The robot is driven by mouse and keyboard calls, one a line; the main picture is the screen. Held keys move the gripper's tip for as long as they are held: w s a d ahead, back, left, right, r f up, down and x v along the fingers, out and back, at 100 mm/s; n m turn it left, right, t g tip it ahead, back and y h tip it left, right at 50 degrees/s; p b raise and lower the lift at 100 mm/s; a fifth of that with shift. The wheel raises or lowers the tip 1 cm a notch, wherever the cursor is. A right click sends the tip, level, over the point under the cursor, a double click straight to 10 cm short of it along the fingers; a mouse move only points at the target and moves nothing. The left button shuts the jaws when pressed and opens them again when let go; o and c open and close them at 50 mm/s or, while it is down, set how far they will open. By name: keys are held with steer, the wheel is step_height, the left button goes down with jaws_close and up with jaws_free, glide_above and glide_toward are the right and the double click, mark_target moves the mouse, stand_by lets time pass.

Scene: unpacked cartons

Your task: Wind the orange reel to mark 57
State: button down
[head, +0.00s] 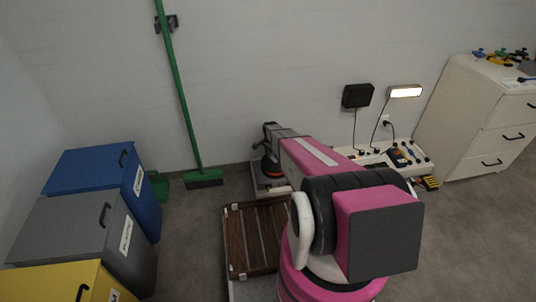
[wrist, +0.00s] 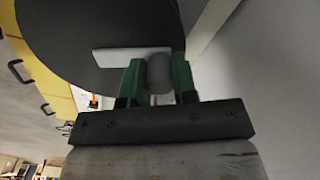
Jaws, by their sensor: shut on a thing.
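The orange reel (head: 270,168) sits on a low grey base near the wall in the head view, partly hidden by my arm. Only a band of its orange shows under a dark top. In the wrist view a large dark disc (wrist: 80,35), apparently the reel's face, fills the upper left, with a white bar (wrist: 118,57) across it. My gripper (wrist: 158,75) has its two green fingers on either side of a rounded grey handle (wrist: 159,70) by that bar, shut on it. In the head view my gripper is over the reel. No mark numbers can be read.
A brown slatted crate (head: 232,240) stands in front of the reel. Blue (head: 90,170), grey (head: 70,225) and yellow (head: 55,283) bins stand left. A green broom (head: 180,90) leans on the wall. A white tool board (head: 375,158) and drawer cabinet (head: 480,120) are right.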

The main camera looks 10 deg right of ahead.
steer(key=shift+w+d+m, duration=0.15)
steer(key=shift+d+m, duration=0.4)
steer(key=shift+m, duration=0.5)
steer(key=shift+w+d+m, duration=0.1)
steer(key=shift+d+m, duration=0.45)
steer(key=shift+m, duration=0.5)
steer(key=c, duration=0.9)
jaws_free()
steer(key=shift+r, duration=0.1)
step_height(320, 180, up, 11)
steer(key=shift+f, duration=0.2)
